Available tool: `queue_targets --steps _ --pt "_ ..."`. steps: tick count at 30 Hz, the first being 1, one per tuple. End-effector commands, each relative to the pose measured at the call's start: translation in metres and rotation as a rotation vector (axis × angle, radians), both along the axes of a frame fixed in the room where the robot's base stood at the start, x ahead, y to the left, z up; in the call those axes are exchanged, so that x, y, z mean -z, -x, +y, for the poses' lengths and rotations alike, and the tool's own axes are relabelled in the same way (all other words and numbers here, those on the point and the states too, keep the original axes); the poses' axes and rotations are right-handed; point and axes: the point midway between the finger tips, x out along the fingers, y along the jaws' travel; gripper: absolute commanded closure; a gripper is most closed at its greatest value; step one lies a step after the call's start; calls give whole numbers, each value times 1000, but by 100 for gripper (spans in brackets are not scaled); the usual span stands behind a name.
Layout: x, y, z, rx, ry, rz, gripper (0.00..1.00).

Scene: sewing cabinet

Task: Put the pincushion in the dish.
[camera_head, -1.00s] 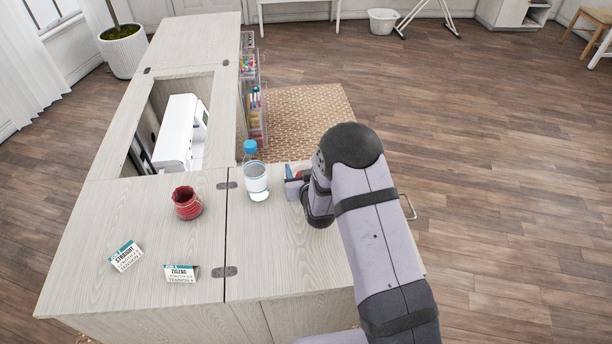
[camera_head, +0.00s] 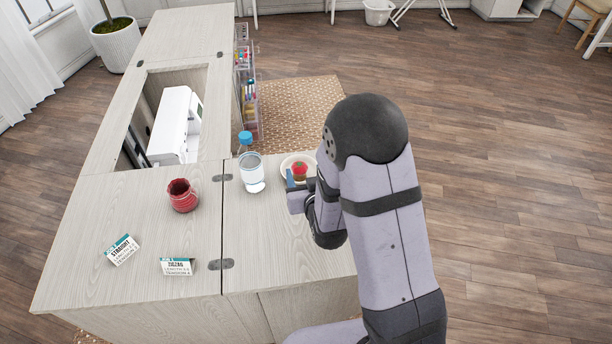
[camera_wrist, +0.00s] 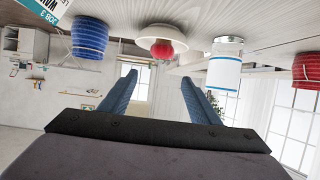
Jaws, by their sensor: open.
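The white dish (camera_head: 287,162) stands on the right part of the cabinet top, partly hidden behind my arm in the head view. The red pincushion (camera_head: 299,170) appears to sit in it. The wrist view is upside down; there the pincushion (camera_wrist: 162,49) shows against the inside of the dish (camera_wrist: 145,32), ahead of and between my fingers. My gripper (camera_head: 295,187) is open and empty, with blue fingers, on the near side of the dish. In the wrist view the fingertips (camera_wrist: 158,76) are apart with nothing between them; the pincushion lies beyond them.
A clear bottle with a blue cap (camera_head: 252,175) stands left of the dish. A red ribbed cup (camera_head: 182,196) and two stitch cards (camera_head: 121,250) are farther left. A blue ribbed container (camera_wrist: 90,38) shows only in the wrist view. The sewing machine (camera_head: 176,125) sits in its well.

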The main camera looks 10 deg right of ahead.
Motion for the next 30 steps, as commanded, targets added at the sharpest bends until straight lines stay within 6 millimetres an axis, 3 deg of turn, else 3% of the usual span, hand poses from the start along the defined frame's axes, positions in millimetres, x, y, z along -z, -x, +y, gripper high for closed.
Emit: queue_targets --steps 11,17,23,30 --pt "-1 7 -2 2 0 22 44" --pt "5 19 -8 8 -2 156 44" --pt "14 59 -19 12 1 412 44" --pt "12 139 -36 21 14 749 44"
